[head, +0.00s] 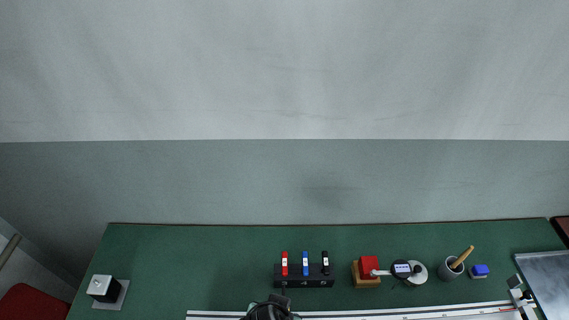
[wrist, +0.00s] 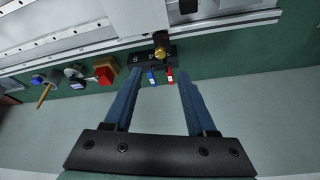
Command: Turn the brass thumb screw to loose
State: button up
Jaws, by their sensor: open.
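The brass thumb screw (wrist: 160,53) shows in the wrist view as a small gold knob on a dark mount, just beyond and between my fingertips. My gripper (wrist: 160,75) is open, its two blue fingers spread wide with nothing between them. The fingers look apart from the screw; the exact distance is hard to tell. In the head view the brass screw cannot be made out. A dark shape (head: 269,309) is cut off at the bottom edge there, and I cannot tell what it is.
A black rack (head: 305,282) holds red, blue and black screwdrivers. To its right are a red block (head: 369,267), a digital gauge (head: 402,269), a grey cup (head: 451,268) and a blue item (head: 479,271). A white rail (head: 400,313) runs along the front.

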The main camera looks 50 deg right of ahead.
jog(key=x, duration=0.9)
jog(key=shift+w+f, duration=0.1)
grip_shut()
